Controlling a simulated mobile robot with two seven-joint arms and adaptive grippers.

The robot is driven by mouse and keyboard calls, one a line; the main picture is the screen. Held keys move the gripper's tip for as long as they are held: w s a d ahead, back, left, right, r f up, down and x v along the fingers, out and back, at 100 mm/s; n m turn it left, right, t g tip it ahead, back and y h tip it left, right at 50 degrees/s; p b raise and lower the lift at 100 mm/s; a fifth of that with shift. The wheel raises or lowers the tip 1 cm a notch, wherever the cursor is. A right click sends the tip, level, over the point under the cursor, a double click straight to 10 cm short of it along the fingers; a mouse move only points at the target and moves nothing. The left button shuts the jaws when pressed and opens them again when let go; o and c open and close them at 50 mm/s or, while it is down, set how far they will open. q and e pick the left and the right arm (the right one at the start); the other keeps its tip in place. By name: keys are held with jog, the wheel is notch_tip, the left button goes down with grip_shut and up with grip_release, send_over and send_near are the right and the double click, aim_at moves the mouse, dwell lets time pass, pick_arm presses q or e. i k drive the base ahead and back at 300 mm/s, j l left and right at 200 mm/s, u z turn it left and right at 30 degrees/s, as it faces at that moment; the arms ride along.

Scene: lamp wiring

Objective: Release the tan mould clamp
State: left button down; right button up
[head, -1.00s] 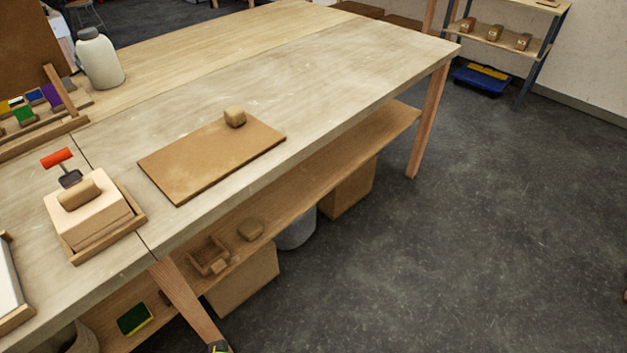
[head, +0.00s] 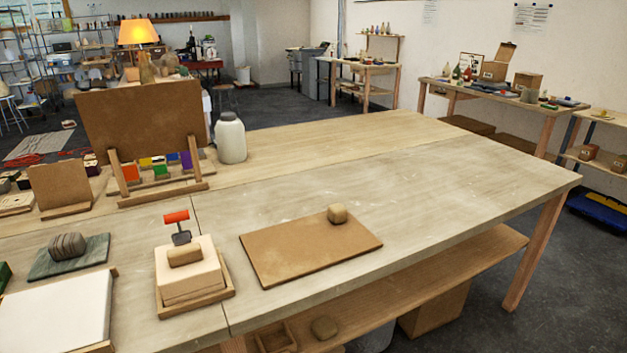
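A pale block-shaped mould (head: 190,272) sits in a shallow wooden tray (head: 198,305) on the near left part of the workbench. A clamp with a red T-shaped handle (head: 176,217) and a dark metal stem (head: 181,237) stands upright at the mould's back edge. A tan rounded lump (head: 185,255) lies on top of the mould, in front of the clamp's stem. Whether the clamp is fastened cannot be told from here. Neither of my grippers is in view.
To the right, a brown board (head: 308,250) carries a small clay lump (head: 337,214). A white slab (head: 58,310) and a striped lump (head: 68,246) lie left. An upright brown panel (head: 145,122) and a white jar (head: 230,138) stand behind. The bench's right side is clear.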

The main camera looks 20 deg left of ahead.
aim_at(179, 238)
jog(key=u, duration=1.6)
jog(key=j+z, duration=1)
jog(key=j, duration=0.15)
